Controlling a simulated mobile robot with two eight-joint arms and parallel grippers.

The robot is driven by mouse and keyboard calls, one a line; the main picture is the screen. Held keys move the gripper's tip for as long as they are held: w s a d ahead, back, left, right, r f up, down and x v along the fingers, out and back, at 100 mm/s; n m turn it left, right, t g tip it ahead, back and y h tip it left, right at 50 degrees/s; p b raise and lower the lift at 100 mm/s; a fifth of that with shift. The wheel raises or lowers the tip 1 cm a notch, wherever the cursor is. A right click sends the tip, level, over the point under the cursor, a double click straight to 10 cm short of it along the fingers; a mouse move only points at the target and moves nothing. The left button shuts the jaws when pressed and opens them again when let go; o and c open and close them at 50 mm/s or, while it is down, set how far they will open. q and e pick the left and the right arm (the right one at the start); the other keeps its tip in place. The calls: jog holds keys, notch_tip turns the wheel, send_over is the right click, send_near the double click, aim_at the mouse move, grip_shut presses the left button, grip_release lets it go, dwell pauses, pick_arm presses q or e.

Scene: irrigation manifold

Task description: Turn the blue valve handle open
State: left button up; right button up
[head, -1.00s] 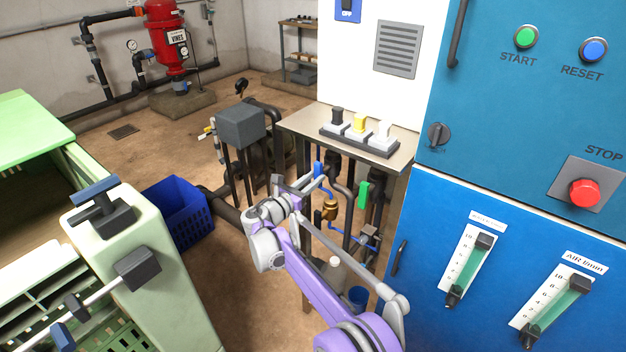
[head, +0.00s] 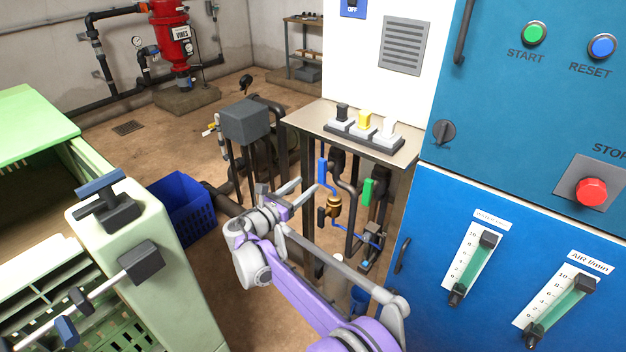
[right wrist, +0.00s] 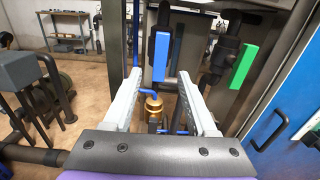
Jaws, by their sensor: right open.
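The blue valve handle (head: 322,171) is a flat upright bar beside a dark valve body, under the metal shelf. It also shows in the right wrist view (right wrist: 160,57), hanging vertically. My right gripper (head: 307,187) is open and empty, just left of and below the handle in the head view. In the right wrist view its two fingers (right wrist: 159,76) point toward the handle, whose lower end shows between and beyond the tips. No contact shows. My left gripper is not in view.
A green handle (head: 369,191) hangs to the right of the blue one. A brass fitting (head: 333,205) and blue tubing sit below. The metal shelf (head: 310,122) overhangs the valves. A blue cabinet (head: 430,270) closes the right side. A grey box on legs (head: 245,121) stands left.

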jog(key=v, duration=0.4)
jog(key=shift+s, duration=0.2)
jog(key=s+d+r+m+g+y+p, duration=0.1)
jog(key=s+d+m+g+p, duration=0.1)
jog(key=s+d+m, duration=0.45)
jog(key=s+d+r+m+g+y+p, duration=0.1)
jog(key=s+d+m+g, duration=0.15)
jog(key=d, duration=0.65)
jog(key=s+d+m+g+y+p, duration=0.1)
jog(key=s+d+m+g+p, duration=0.15)
jog(key=s+d+m, duration=0.35)
jog(key=s+d+f+m+g+y+p, duration=0.1)
jog(key=s+d+f+m+y, duration=0.1)
jog(key=s+m, duration=0.5)
jog(key=s+d+f+m+g+y+p, duration=0.1)
jog(key=s+m+y, duration=0.4)
jog(key=s, duration=1.1)
jog(key=shift+s+d+f+m+y+p, duration=0.4)
jog(key=shift+f+m+p, duration=0.3)
jog(key=shift+m, duration=0.3)
jog(key=shift+o, duration=0.3)
jog(key=shift+w+r, duration=0.1)
